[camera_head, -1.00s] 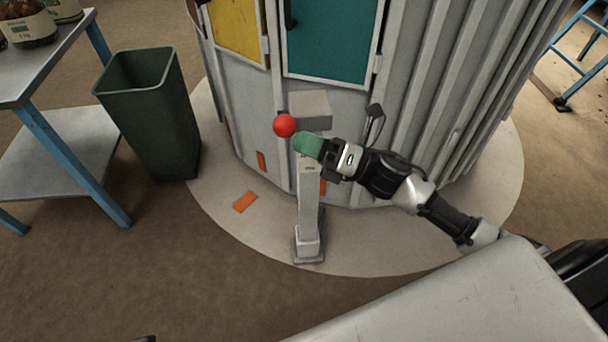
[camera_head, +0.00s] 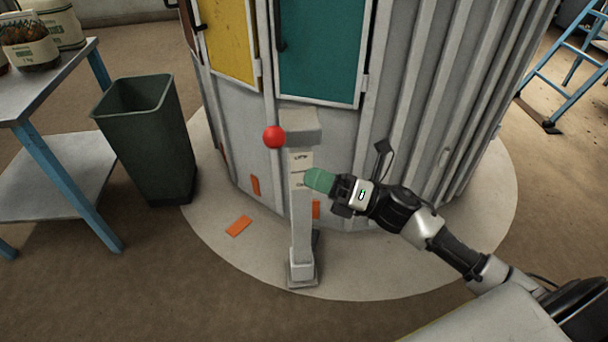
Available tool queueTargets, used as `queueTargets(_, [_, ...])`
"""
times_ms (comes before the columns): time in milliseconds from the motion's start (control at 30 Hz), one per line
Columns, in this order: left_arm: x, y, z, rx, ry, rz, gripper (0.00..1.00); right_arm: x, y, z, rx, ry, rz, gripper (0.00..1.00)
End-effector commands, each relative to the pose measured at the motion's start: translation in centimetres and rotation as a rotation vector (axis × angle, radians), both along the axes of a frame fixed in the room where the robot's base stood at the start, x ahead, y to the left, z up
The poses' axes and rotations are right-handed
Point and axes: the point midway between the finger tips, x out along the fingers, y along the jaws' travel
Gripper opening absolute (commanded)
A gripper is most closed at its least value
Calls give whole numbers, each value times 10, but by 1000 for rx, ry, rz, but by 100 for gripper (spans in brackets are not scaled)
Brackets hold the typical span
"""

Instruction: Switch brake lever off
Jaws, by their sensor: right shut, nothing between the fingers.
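The brake lever shows as a red ball knob (camera_head: 274,137) at the left side of a grey box head (camera_head: 300,127) on top of a post. The light grey post (camera_head: 301,225) stands upright on the floor and carries small dark markings near its top. My right gripper (camera_head: 318,180), with green fingertips, is shut and empty. It is in front of or beside the upper post, below and to the right of the red knob and apart from it. I cannot tell whether the fingertips touch the post. My left gripper is not in view.
A large ribbed grey metal structure (camera_head: 405,120) with yellow (camera_head: 230,38) and teal (camera_head: 320,50) panels stands behind the post. A dark green bin (camera_head: 150,145) and a metal table (camera_head: 75,85) are at left. A blue ladder (camera_head: 568,75) is at far right.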

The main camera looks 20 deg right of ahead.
Motion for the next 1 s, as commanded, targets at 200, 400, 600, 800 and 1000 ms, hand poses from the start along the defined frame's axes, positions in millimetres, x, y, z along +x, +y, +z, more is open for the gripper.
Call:
queueTargets(200, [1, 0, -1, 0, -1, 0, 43, -21, -31, -14, 0, 6, -2, 0])
queueTargets(400, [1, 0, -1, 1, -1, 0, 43, -36, -53, -22, -1, 4, -1, 0])
queueTargets(600, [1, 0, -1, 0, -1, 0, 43, -40, -60, -24, -1, 2, 0, 0])
queueTargets(800, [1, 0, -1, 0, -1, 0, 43, -40, -60, -24, -1, 2, 0, 0])
queueTargets(1000, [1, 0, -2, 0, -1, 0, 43, -40, -60, -24, -1, 2, 0, 0])
